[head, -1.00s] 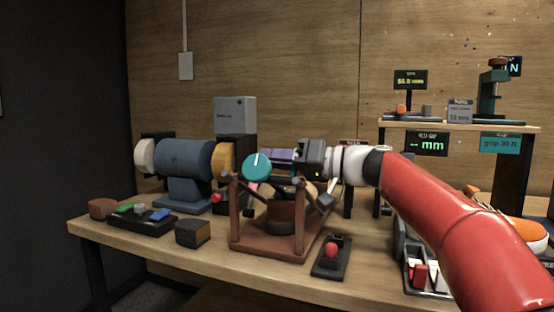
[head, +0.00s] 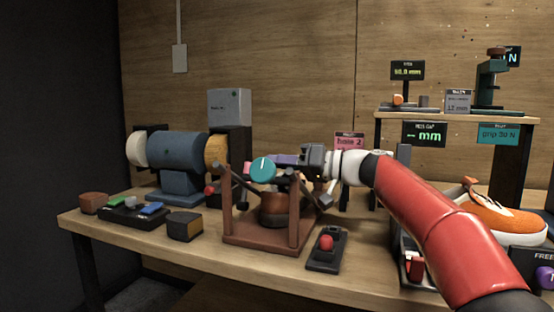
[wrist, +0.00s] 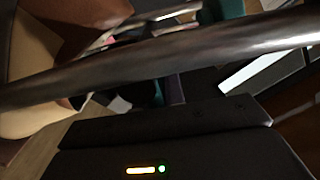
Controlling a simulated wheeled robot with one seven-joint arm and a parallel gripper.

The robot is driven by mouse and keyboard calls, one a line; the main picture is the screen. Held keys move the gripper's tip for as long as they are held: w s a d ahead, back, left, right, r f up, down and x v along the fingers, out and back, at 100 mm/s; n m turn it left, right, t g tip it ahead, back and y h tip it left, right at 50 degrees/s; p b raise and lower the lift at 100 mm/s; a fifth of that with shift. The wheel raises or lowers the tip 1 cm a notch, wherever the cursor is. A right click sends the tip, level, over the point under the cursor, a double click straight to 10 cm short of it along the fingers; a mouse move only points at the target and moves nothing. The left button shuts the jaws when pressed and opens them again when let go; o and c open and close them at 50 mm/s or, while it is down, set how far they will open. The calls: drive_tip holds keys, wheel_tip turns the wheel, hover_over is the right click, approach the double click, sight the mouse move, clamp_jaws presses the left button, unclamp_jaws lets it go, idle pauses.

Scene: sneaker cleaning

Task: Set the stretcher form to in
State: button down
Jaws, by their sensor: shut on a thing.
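A reddish-brown wooden stand (head: 266,239) on the bench carries a round brown block (head: 274,209), dark rods and a teal knob (head: 263,170) with a white mark. I take this stand for the stretcher; its form cannot be told apart surely. My gripper (head: 295,165) is at the stand's top, just right of the knob, shut on a part of the stand. Its fingertips and the held part are mostly hidden in the head view. In the wrist view a dark metal bar (wrist: 180,55) crosses close in front of my gripper's housing; the fingers cannot be made out.
A blue motor with wheels (head: 178,156) stands left. A dark block (head: 184,226) and a tray of coloured pieces (head: 135,213) lie before it. A red-button box (head: 326,245) sits right of the stand. An orange sneaker (head: 494,215) is at the right, beyond my arm.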

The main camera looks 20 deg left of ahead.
drive_tip(key=shift+w, duration=0.2)
drive_tip(key=c, duration=1.5)
unclamp_jaws()
drive_tip(key=shift+w+f, duration=0.1)
drive_tip(key=shift+d, duration=0.15)
drive_tip(key=d, duration=0.2)
drive_tip(key=d+b, duration=0.1)
drive_tip(key=d, duration=0.4)
drive_tip(key=shift+s+d+b, duration=0.3)
drive_tip(key=shift+s, duration=0.05)
